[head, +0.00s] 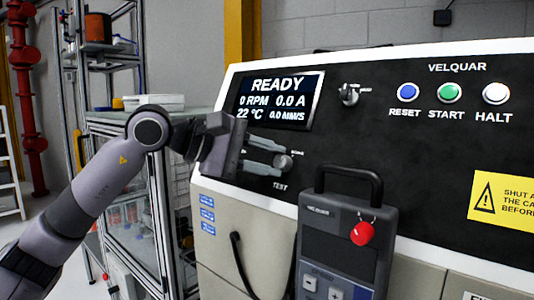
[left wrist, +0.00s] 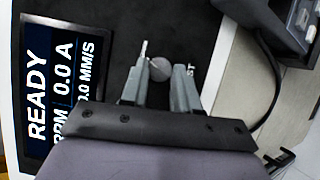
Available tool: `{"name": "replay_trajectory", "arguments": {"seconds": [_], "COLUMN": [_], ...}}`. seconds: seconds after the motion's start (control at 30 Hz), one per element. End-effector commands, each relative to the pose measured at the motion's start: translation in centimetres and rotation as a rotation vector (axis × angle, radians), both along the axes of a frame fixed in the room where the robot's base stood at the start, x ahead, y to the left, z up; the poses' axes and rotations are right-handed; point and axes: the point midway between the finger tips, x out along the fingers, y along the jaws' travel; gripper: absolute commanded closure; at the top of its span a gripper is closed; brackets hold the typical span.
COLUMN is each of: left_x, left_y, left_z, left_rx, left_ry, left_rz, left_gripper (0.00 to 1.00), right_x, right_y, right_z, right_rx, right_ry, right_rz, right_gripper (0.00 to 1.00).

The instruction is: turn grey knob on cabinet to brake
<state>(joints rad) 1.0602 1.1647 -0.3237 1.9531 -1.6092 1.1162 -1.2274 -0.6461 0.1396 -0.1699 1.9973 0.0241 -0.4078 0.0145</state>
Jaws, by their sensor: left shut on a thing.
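The grey knob (head: 285,162) is on the cabinet's black panel (head: 400,130), below the display and above the word TEST. A small label at its upper right is too small to read. My left gripper (head: 277,160) reaches it from the left, with one finger above and one below. In the left wrist view the round knob (left wrist: 160,69) sits between the fingertips of my left gripper (left wrist: 162,76), which is shut on it. Which mark the knob points to cannot be told. My right gripper is not in view.
A display (head: 278,100) reads READY, 0 RPM. A second knob (head: 349,94) sits above right. RESET, START and HALT buttons (head: 450,93) are further right. A handheld pendant (head: 340,245) with a red knob (head: 362,233) hangs below right. A shelf rack (head: 105,60) stands behind left.

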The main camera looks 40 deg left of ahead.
Motion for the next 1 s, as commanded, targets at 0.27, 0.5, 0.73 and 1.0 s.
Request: {"name": "replay_trajectory", "arguments": {"seconds": [0.27, 0.5, 0.73, 1.0], "left_x": [0.0, 0.0, 0.0, -1.8], "left_y": [0.1, 0.1, 0.0, 1.3], "left_z": [0.1, 0.1, 0.0, 0.6], "left_rx": [0.01, 0.009, 0.007, 0.009], "left_ry": [-0.005, -0.004, -0.003, -0.004], "left_rz": [-0.002, -0.002, -0.002, 0.001], "left_gripper": [1.0, 0.45, 0.45, 0.45], "right_x": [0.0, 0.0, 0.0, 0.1], "right_y": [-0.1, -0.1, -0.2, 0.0], "right_z": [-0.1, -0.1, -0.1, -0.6], "right_rx": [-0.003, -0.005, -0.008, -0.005], "right_ry": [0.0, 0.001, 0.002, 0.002], "right_rz": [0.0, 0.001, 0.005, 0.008], "right_gripper": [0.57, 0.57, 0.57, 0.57]}}
